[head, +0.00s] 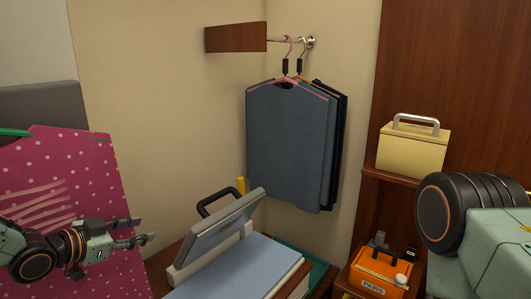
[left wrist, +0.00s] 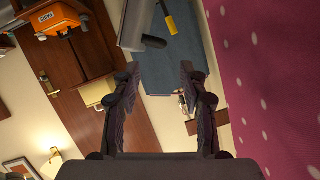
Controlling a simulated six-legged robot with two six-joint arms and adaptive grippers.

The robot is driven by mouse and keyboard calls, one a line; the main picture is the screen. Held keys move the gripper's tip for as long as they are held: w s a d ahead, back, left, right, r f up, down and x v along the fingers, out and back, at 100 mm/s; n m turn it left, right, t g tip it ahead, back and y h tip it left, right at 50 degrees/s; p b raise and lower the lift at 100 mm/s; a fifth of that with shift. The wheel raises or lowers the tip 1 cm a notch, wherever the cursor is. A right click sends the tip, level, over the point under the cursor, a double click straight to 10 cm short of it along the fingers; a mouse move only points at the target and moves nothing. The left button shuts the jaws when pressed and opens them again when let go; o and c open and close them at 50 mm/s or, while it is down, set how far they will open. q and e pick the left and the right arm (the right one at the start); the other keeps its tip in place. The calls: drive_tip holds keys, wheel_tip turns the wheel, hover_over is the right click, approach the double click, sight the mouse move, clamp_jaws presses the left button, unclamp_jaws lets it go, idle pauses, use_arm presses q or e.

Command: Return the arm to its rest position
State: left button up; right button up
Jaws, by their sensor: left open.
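My left gripper (head: 142,230) is at the lower left of the head view, in front of a pink garment with white dots (head: 88,170). Its two fingers are apart with nothing between them, as the left wrist view also shows (left wrist: 160,70). The dotted garment fills the right side of the left wrist view (left wrist: 270,60). Grey-blue garments (head: 285,140) hang from hangers on a short metal rod (head: 280,40), well away from the gripper. My right gripper is out of view; only part of my right arm shows at the lower right.
A wooden bracket (head: 235,38) holds the rod. A cream box with a handle (head: 411,152) stands on a shelf at right. An orange box (head: 380,272) sits below. A grey handled thing (head: 215,232) and a blue flat surface (head: 235,275) lie right of the left gripper.

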use_arm(q)
drive_tip(key=s+d+f+n+g+y+b, duration=0.25)
drive_tip(key=s+f+n, duration=0.25)
drive_tip(key=s+f, duration=0.45)
drive_tip(key=s+d+f+n+g+y+b, duration=0.25)
drive_tip(key=s+d+f+n, duration=0.35)
drive_tip(key=f, duration=0.7)
drive_tip(key=s+f+g+b, duration=0.1)
drive_tip(key=s+f+g, duration=0.1)
drive_tip(key=s+f, duration=0.3)
drive_tip(key=s+f+g+y+b, duration=0.1)
drive_tip(key=s+f, duration=0.4)
drive_tip(key=s, duration=0.7)
drive_tip(key=s+a+f+m+g+b, duration=0.1)
drive_tip(key=s+f+g+b, duration=0.2)
drive_tip(key=s, duration=0.6)
drive_tip(key=shift+f+g+y, duration=0.3)
drive_tip(key=shift+f+g, duration=0.2)
drive_tip(key=shift+f, duration=0.45)
drive_tip(key=shift+s, duration=0.1)
drive_tip(key=shift+d, duration=0.1)
drive_tip(key=shift+c, duration=0.6)
drive_tip(key=shift+s+a, duration=0.15)
drive_tip(key=shift+a, duration=0.05)
